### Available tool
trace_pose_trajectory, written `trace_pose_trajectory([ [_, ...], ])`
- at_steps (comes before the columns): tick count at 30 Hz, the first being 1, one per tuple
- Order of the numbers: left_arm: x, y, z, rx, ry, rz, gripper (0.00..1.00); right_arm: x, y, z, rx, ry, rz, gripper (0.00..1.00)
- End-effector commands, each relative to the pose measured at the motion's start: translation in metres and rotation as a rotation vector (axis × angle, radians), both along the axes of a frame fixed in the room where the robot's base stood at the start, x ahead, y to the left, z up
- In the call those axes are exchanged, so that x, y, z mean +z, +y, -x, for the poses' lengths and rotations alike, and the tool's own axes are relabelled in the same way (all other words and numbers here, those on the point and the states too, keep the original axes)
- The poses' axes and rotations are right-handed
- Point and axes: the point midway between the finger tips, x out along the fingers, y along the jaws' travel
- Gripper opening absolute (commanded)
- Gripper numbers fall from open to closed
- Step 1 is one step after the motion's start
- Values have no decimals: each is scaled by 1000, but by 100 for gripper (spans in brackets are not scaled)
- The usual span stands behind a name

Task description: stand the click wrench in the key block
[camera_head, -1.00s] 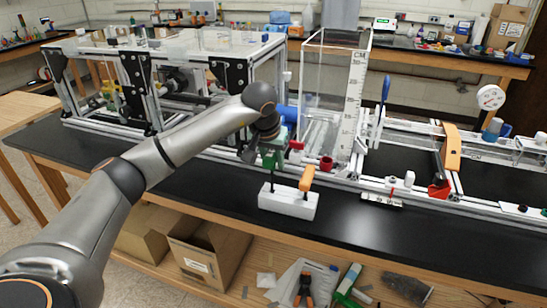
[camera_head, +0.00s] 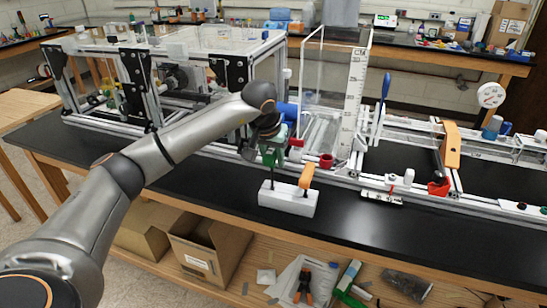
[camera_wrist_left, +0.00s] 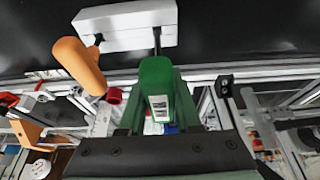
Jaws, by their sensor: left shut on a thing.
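The click wrench has a green handle (camera_head: 271,157) and a thin dark shaft pointing down. My left gripper (camera_head: 270,148) is shut on the green handle, which also shows in the left wrist view (camera_wrist_left: 157,88). The white key block (camera_head: 287,201) stands on the black bench top below; it also shows in the left wrist view (camera_wrist_left: 120,28). The shaft's lower end meets the left part of the block's top in the head view. I cannot tell how deep it sits in a hole. My right gripper is in neither view.
An orange-handled key (camera_head: 307,176) stands in the right part of the block, close to the wrench. A red cap (camera_head: 326,161) and the aluminium rail lie just behind. The black bench top is clear in front and to the right of the block.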

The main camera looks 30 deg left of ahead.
Motion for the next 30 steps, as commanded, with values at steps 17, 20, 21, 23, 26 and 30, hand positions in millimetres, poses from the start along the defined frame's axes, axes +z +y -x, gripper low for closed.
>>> trace_pose_trajectory([
  [17,-14,0,0,0,0,0,0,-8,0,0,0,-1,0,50],
  [20,-16,0,0,0,0,0,0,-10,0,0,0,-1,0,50],
  [21,-18,0,0,0,0,0,0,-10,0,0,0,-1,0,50],
  [23,-19,0,0,0,0,0,0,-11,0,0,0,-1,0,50],
  [26,-22,0,0,0,0,0,0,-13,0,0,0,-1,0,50],
  [30,-27,0,0,0,-1,0,0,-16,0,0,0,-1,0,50],
])
